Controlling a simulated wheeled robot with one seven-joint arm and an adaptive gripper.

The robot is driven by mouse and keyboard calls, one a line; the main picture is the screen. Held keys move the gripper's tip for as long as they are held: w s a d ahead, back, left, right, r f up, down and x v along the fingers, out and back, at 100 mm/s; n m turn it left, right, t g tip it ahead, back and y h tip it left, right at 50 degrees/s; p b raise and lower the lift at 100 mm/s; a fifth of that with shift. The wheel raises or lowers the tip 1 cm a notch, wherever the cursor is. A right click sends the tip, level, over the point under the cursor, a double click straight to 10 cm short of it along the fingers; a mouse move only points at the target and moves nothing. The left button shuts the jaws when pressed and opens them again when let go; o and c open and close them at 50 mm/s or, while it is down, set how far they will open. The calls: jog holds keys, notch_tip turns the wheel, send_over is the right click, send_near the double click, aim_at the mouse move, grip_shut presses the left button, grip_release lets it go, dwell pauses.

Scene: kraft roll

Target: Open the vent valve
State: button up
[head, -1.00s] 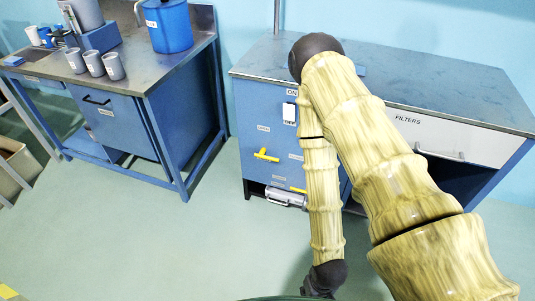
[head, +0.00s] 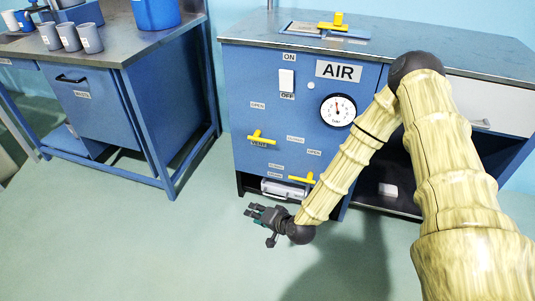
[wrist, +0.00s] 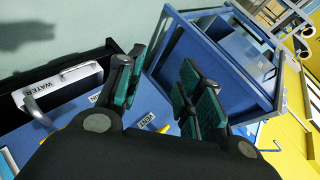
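The vent valve's yellow handle (head: 262,137) is on the blue front of the AIR cabinet. It lies nearly level, above its VENT label, with an OPEN label up and left and another small label to its right. In the wrist view the VENT label (wrist: 147,119) shows between my fingers, and the handle is mostly hidden. My gripper (head: 254,212) is open and empty, low in front of the cabinet, below the handle and apart from it. In the wrist view my gripper (wrist: 158,85) shows its green-padded fingers spread apart.
A second yellow handle (head: 302,179) sits lower right, close to my forearm. A third yellow handle (head: 337,22) is on the cabinet top. A gauge (head: 338,110) and white switch (head: 287,80) are on the front. A blue workbench (head: 160,110) stands left; floor between is clear.

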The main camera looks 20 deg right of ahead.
jog(key=w+d+m+t+b, duration=0.3)
jog(key=w+d+t+b, duration=0.15)
jog(key=w+b, duration=0.5)
jog(key=m+t+h+b, duration=0.1)
jog(key=m+t+b, duration=0.2)
jog(key=t+b, duration=0.2)
send_near(267, 140)
jog(key=shift+g, duration=0.25)
jog(key=shift+f+b+x, duration=0.1)
jog(key=shift+b+x, duration=0.7)
jog(key=shift+x, duration=1.7)
jog(key=shift+f+b+x, duration=0.15)
jog(key=shift+b+x, duration=0.65)
jog(key=shift+x, duration=1.7)
jog(key=shift+d, duration=0.2)
grip_shut()
